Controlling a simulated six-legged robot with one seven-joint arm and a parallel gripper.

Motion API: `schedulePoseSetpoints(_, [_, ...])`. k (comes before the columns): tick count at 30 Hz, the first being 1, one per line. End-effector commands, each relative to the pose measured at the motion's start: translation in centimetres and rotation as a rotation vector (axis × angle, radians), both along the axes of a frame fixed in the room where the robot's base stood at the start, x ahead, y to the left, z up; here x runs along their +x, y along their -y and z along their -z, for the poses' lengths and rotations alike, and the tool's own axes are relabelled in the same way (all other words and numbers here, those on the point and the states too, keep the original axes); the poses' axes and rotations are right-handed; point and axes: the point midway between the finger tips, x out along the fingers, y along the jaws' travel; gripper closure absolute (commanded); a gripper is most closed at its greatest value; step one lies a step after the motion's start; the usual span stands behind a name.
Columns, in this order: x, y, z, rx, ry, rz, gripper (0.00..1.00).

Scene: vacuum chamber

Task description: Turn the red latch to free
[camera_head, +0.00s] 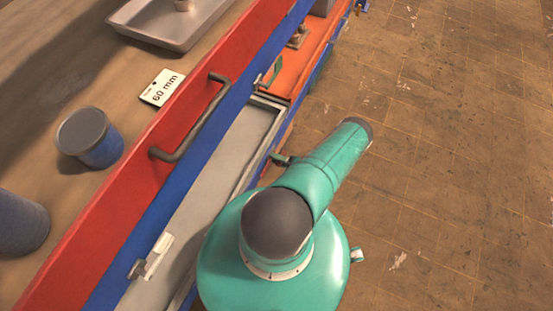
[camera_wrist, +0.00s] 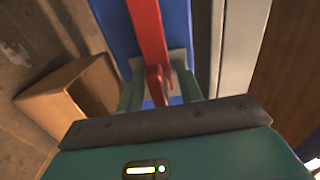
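In the wrist view the red latch (camera_wrist: 149,35) is a long red bar. It runs from the top edge down to a narrower lower end between my gripper's fingers. Behind it is a grey plate on a blue panel (camera_wrist: 112,25). My gripper (camera_wrist: 159,88) has one green finger on each side of the latch's lower end. The fingers are apart, and narrow gaps seem to show beside the red bar; contact is unclear. In the head view I cannot make out the latch or my fingers; my teal arm covers part of the bench side.
In the wrist view an open cardboard box (camera_wrist: 68,98) stands at left. In the head view a red panel with a dark handle (camera_head: 192,118) edges a bench. On it are a blue jar (camera_head: 98,145), a 60 mm card (camera_head: 162,87) and a metal tray (camera_head: 165,32). Floor at right is clear.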

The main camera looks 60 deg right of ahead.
Motion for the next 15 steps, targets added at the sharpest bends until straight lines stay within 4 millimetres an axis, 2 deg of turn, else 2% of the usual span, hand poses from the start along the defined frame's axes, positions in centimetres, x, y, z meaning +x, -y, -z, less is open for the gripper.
schedulePoseSetpoints(5, [-1.3, 0.1, 0.0, 0.000, -0.001, 0.002, 0.64])
schedulePoseSetpoints(8, [-2.9, 0.1, 0.0, 0.000, -0.002, 0.003, 0.64])
schedulePoseSetpoints(15, [-8.3, 0.3, 0.0, -0.001, -0.002, 0.003, 0.64])
